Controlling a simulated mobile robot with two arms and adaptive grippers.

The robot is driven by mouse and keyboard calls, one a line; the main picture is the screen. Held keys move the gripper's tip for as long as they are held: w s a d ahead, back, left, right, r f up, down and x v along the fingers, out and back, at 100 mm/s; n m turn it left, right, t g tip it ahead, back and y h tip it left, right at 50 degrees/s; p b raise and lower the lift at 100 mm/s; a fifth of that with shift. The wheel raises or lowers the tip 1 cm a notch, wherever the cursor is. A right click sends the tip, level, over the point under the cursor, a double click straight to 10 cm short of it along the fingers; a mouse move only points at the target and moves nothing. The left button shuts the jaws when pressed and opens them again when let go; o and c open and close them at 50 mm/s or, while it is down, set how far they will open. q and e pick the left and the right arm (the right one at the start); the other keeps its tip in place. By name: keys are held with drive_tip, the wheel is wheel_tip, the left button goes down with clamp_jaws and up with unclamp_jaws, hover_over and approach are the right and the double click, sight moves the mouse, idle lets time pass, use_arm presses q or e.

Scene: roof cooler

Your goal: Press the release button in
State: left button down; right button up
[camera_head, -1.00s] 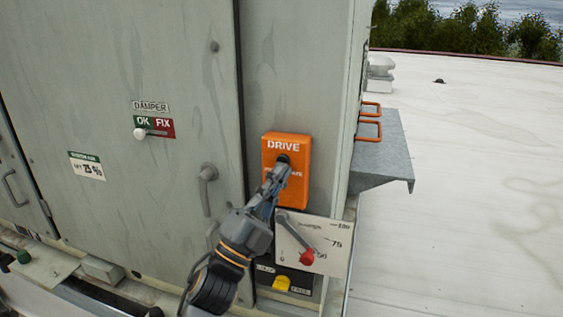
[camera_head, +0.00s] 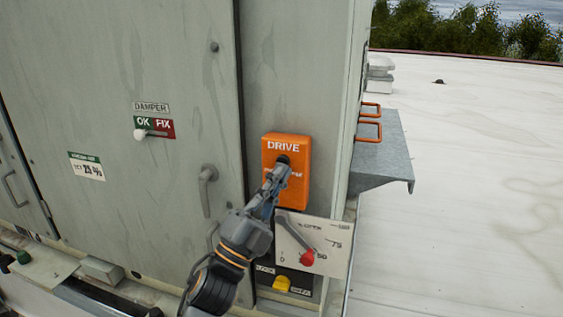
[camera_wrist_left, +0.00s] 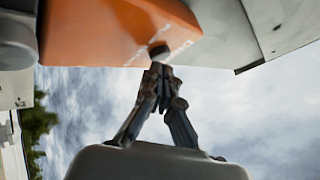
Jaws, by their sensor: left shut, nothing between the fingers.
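The orange DRIVE box (camera_head: 303,150) is fixed to the grey cabinet; it also shows in the left wrist view (camera_wrist_left: 100,30). A dark round button (camera_head: 284,160) sticks out of its face, and shows as a black stub in the left wrist view (camera_wrist_left: 159,52). My left gripper (camera_head: 280,173) is shut and empty, with its fingertips at the button. In the left wrist view the fingertips (camera_wrist_left: 160,70) are right up against the button or just short of it; I cannot tell which. My right gripper is not in view.
Below the box are a white dial plate (camera_head: 335,240) with a red-knobbed lever (camera_head: 306,257) and a yellow knob (camera_head: 281,282). A door handle (camera_head: 207,185) is left of my arm. A metal shelf (camera_head: 385,150) juts out right.

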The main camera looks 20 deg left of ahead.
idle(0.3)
use_arm(q)
drive_tip(key=shift+w, duration=0.4)
drive_tip(key=shift+s, duration=0.4)
idle(0.3)
drive_tip(key=s, duration=0.6)
drive_tip(key=shift+a, duration=0.15)
